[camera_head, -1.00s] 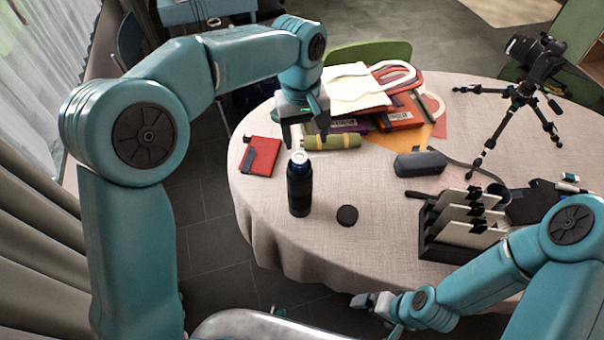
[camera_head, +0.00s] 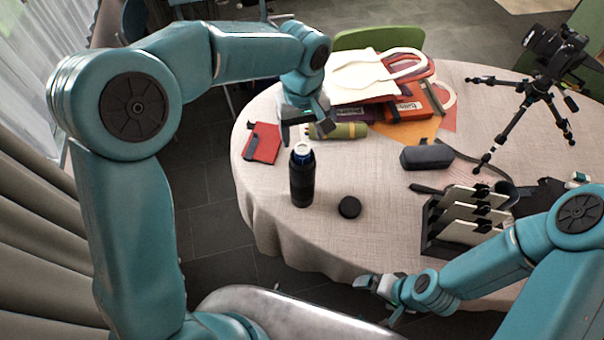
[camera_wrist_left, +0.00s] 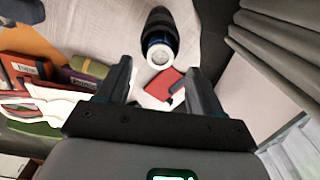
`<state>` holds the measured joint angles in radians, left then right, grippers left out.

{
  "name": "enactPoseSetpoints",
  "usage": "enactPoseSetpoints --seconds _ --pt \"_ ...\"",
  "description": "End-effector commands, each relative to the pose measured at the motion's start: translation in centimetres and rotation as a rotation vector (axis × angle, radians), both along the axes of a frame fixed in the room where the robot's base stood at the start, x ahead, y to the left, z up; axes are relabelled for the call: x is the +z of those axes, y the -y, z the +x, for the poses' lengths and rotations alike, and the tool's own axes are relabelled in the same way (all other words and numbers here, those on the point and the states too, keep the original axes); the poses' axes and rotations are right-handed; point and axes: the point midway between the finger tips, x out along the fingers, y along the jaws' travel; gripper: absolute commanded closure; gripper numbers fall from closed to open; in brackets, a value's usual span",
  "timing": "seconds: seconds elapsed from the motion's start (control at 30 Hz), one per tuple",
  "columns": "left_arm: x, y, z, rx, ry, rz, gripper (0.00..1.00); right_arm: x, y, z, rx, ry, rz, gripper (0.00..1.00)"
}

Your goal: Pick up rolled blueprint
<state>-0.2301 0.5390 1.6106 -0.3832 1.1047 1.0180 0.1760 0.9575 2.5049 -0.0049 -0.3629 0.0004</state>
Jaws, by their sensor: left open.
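No paper roll is plain to see. The closest match is an olive-green roll with yellowish bands (camera_head: 340,130) lying on the table in front of the bag and boxes; I cannot tell whether it is the rolled blueprint. My left gripper (camera_head: 304,128) is open and empty, pointing down above the roll's left end and behind the black bottle. In the left wrist view the open fingers (camera_wrist_left: 158,70) have the red notebook (camera_wrist_left: 160,87) between them, and the roll (camera_wrist_left: 89,67) is left of them. My right gripper (camera_head: 378,288) is low by the table's front edge, its jaws unclear.
The black bottle (camera_head: 301,178) stands upright near the left gripper, with a dark round disc (camera_head: 349,207) beside it. A grey case (camera_head: 427,157), a file rack (camera_head: 466,224) and a camera tripod (camera_head: 530,95) are to the right. The front middle of the table (camera_head: 365,245) is clear.

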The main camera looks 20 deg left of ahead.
Motion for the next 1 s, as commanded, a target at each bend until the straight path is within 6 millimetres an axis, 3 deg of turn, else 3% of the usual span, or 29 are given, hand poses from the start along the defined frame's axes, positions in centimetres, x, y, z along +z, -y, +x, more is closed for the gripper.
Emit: enactPoseSetpoints --seconds 0.27,0.53,0.57,0.7,0.77,1.0 --pt "-4.1 0.0 -0.3 -0.001 -0.004 0.001 0.34 1.3 0.0 0.0 0.0 0.0 0.0 0.0" --pt "-4.7 0.0 -0.2 -0.001 0.0 0.0 0.34 1.3 0.0 0.0 0.0 0.0 0.0 0.0" --pt "-4.7 0.0 -0.2 -0.001 0.0 0.0 0.37 1.3 0.0 0.0 0.0 0.0 0.0 0.0" --pt "-4.7 0.0 -0.2 -0.001 -0.001 -0.001 0.83 1.2 0.0 0.0 0.0 0.0 0.0 0.0" --pt "-4.7 0.0 -0.2 -0.001 -0.001 -0.001 1.0 1.2 0.0 0.0 0.0 0.0 0.0 0.0" --pt "-4.7 0.0 -0.2 -0.001 0.0 0.0 1.0 1.2 0.0 0.0 0.0 0.0 0.0 0.0"
